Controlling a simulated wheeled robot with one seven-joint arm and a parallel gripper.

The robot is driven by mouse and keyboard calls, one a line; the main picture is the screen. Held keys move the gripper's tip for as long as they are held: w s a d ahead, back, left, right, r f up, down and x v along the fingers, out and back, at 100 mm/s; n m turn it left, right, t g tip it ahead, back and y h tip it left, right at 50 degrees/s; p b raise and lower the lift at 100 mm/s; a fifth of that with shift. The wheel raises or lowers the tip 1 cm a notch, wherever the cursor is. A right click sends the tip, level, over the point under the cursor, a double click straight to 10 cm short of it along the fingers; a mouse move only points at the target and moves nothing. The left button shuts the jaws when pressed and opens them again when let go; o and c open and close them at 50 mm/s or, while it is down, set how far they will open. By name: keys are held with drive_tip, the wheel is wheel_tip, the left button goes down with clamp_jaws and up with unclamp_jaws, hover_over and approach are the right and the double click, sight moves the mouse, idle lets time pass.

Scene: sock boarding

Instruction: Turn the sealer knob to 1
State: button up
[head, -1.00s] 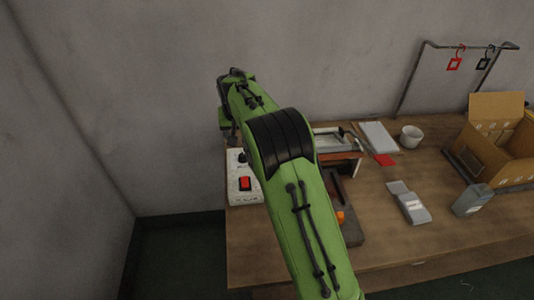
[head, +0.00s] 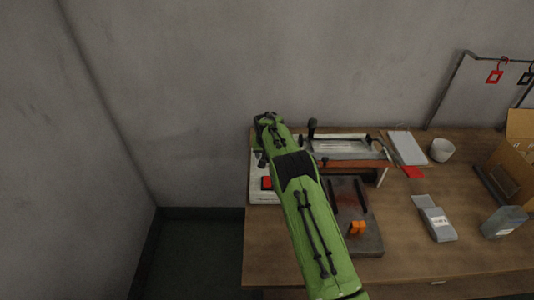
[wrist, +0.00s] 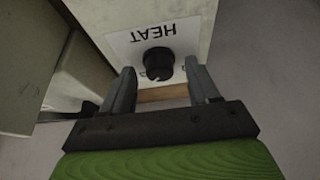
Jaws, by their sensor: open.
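The sealer knob (wrist: 159,64) is a round black dial below the upside-down word HEAT on a white label (wrist: 125,48), seen in the wrist view. The label is on a pale box face of the sealer control box (wrist: 95,12). My gripper (wrist: 162,78) is open, with one grey finger on each side of the knob and visible room between. I cannot tell how deep the fingers reach around it. The dial's setting is not readable. In the head view my green arm hides the knob; part of the white box (head: 258,192) with a red switch (head: 266,183) shows beside the arm.
The sealer (head: 345,148) with its long bar stands right of the control box. A dark base plate with an orange clip (head: 356,228) lies in front of it. Further right are a white cup (head: 442,150), grey packs (head: 438,222) and a cardboard box (head: 510,160). A wall stands behind.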

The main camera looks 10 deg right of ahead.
drive_tip(key=c, duration=1)
drive_tip(key=shift+n, duration=0.4)
drive_tip(key=n+y, duration=0.1)
drive_tip(key=n, duration=0.1)
drive_tip(key=shift+d+n+b, duration=0.15)
drive_tip(key=shift+n+b, duration=0.25)
drive_tip(key=n+y, duration=0.1)
drive_tip(key=n, duration=0.1)
drive_tip(key=n+y+p, duration=0.1)
drive_tip(key=n, duration=0.2)
drive_tip(key=shift+g, duration=0.3)
drive_tip(key=o, duration=1)
drive_tip(key=shift+d, duration=0.1)
